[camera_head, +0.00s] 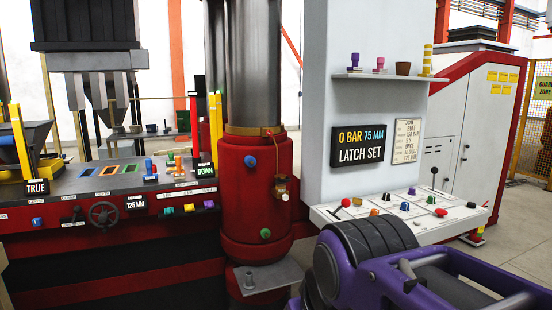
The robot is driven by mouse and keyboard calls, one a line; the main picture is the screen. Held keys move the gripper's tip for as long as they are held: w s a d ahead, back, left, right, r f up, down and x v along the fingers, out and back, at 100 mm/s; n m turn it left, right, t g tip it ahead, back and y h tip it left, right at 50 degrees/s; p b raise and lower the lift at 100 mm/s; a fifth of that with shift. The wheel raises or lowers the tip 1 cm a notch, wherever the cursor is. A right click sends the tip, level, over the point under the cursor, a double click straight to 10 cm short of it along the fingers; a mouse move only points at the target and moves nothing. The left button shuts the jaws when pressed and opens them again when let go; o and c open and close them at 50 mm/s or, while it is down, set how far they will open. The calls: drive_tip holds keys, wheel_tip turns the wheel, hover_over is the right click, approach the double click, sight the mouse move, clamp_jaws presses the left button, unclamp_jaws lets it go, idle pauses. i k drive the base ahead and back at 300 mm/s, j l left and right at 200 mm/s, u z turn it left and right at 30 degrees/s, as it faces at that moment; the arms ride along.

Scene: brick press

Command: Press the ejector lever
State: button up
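Several levers show, but their labels are too small to read, so I cannot tell which is the ejector lever. On the white console (462,222) there is a lever with a red knob (345,203) at the left, a black-knobbed upright lever (434,178) at the back right and a red-ended lever (441,212) at the front right. A small black lever (72,216) sits on the red press panel at the left. My purple and black arm covers the lower right, in front of the console. My gripper is not in view.
A thick red and steel column (256,180) stands between the press bed (70,180) and the console. A black handwheel (104,214) is on the press front. A display (361,147) reads "0 BAR 75 MM LATCH SET". Open floor (520,225) lies at the right.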

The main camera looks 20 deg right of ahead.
sight(434, 170)
drive_tip(key=z, duration=1.45)
drive_tip(key=i+l+u, duration=0.1)
drive_tip(key=u, duration=0.35)
drive_tip(key=i+l+u, duration=0.2)
drive_tip(key=u, duration=0.25)
drive_tip(key=i+l+u, duration=0.2)
drive_tip(key=l, duration=0.2)
drive_tip(key=i+l+u, duration=0.2)
drive_tip(key=l, duration=0.15)
drive_tip(key=i+l+u, duration=0.2)
drive_tip(key=l, duration=0.6)
drive_tip(key=i+l, duration=0.1)
drive_tip(key=l, duration=0.45)
drive_tip(key=i+l, duration=0.1)
drive_tip(key=l, duration=0.45)
drive_tip(key=i+l, duration=0.1)
drive_tip(key=l, duration=0.45)
drive_tip(key=i+l+u, duration=0.1)
drive_tip(key=l, duration=0.4)
